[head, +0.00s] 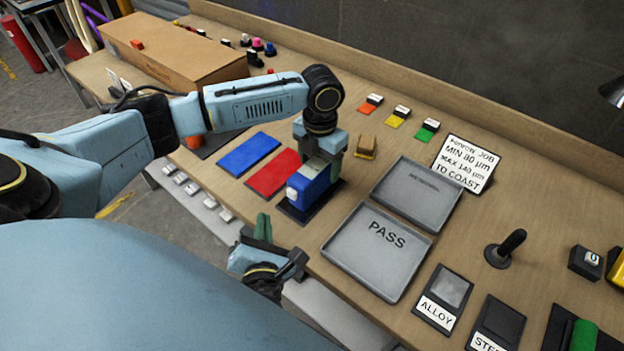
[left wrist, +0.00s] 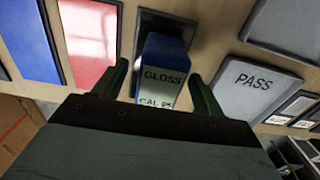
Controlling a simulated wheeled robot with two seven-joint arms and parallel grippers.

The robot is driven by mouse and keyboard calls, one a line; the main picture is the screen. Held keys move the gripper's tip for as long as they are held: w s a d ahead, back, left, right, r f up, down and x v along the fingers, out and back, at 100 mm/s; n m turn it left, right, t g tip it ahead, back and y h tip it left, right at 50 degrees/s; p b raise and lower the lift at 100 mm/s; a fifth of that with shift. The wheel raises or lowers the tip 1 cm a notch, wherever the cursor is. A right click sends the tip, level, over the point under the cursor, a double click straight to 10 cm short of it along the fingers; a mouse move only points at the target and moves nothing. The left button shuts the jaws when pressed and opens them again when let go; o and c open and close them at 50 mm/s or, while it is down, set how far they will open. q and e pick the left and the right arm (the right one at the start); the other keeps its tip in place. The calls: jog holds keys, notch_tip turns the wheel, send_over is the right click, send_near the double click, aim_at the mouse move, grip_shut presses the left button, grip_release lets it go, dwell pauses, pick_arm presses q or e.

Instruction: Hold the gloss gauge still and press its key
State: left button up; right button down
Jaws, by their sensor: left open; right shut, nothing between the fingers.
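The gloss gauge (head: 313,188) is a blue block with a pale end, on a dark pad (head: 298,213) near the table's front edge. In the left wrist view the gauge (left wrist: 165,60) shows a pale face reading GLOSS and CAL. My left gripper (head: 322,160) is over it from above, open. Its two dark green fingers (left wrist: 160,92) stand on either side of the gauge, with gaps visible.
Blue (head: 248,154) and red (head: 273,174) panels lie left of the gauge. A grey PASS tray (head: 340,250) and another grey tray (head: 440,200) lie to its right. A cardboard box (head: 165,55) sits at the back left.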

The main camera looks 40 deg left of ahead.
pick_arm(q)
notch_tip(320, 180, up, 11)
jog(key=shift+f, duration=0.15)
jog(key=shift+s, duration=0.1)
dwell(0.5)
